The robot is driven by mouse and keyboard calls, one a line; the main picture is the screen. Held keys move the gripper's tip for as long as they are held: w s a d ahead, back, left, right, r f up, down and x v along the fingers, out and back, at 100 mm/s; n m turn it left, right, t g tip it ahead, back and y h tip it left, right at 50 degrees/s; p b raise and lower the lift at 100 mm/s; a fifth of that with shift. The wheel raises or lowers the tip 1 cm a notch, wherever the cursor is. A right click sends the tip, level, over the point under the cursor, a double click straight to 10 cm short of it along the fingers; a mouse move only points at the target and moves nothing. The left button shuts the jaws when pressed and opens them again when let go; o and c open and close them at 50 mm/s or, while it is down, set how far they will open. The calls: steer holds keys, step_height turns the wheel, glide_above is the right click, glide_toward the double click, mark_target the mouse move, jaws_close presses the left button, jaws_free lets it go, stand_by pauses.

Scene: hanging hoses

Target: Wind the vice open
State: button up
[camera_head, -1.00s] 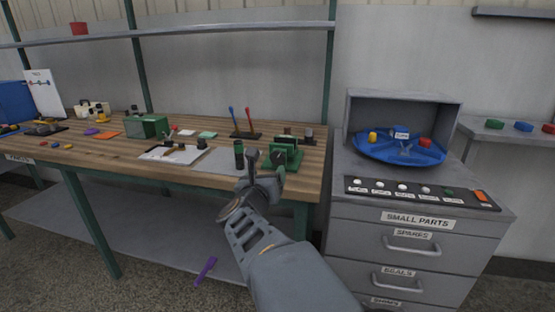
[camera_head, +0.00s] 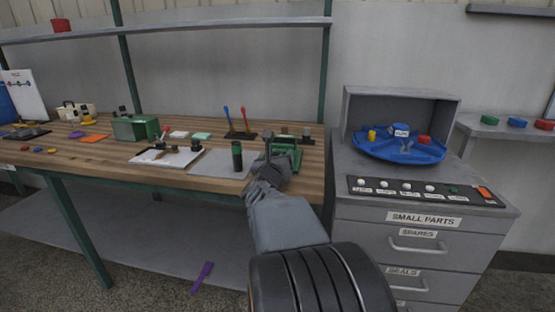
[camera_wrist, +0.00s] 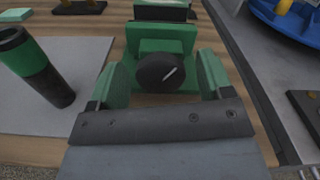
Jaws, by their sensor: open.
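The green vice (camera_head: 288,152) stands near the right end of the wooden bench, partly hidden behind my gripper (camera_head: 270,163). In the wrist view the vice's green body (camera_wrist: 165,38) is straight ahead, with a round dark knob (camera_wrist: 158,74) on its near face. The knob bears a short white mark slanting up to the right. My gripper is open, with a green finger on either side of the knob. A gap shows between the knob and each finger, so it is not gripped.
A black and green cylinder (camera_head: 237,156) stands left of the vice on a grey mat (camera_head: 215,165). Right of the bench is a grey cabinet (camera_head: 425,240) with a blue round tray (camera_head: 400,150). A rack with blue and red tools (camera_head: 241,134) stands behind.

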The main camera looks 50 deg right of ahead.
steer(key=c, duration=0.9)
steer(key=shift+f+n+b, duration=0.15)
steer(key=shift+n+b, duration=0.25)
steer(key=shift+n, duration=0.3)
steer(key=n, duration=0.3)
steer(key=o, duration=0.9)
